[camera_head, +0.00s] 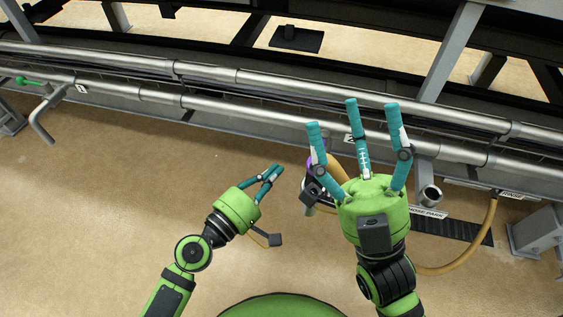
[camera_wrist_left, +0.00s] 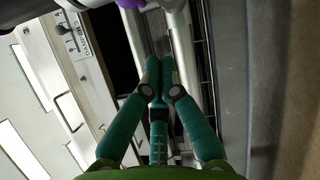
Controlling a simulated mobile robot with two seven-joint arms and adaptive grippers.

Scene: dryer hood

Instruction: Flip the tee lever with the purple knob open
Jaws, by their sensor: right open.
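The purple knob (camera_head: 309,164) of the tee lever shows only in part in the head view, behind a finger of my right gripper. The lever and its angle are mostly hidden there. In the left wrist view a purple patch (camera_wrist_left: 130,3) is cut off by the top edge. My left gripper (camera_head: 271,172) is left of the knob, apart from it in the picture, with its fingers together and nothing seen between them. Its fingertips also meet in the left wrist view (camera_wrist_left: 158,70). My right gripper (camera_head: 358,118) is open and empty, its fingers spread in front of the pipes.
Two long metal pipes (camera_head: 215,74) run across the frame. A green-handled valve (camera_head: 28,81) and bent outlet are at far left. The floor at left is clear.

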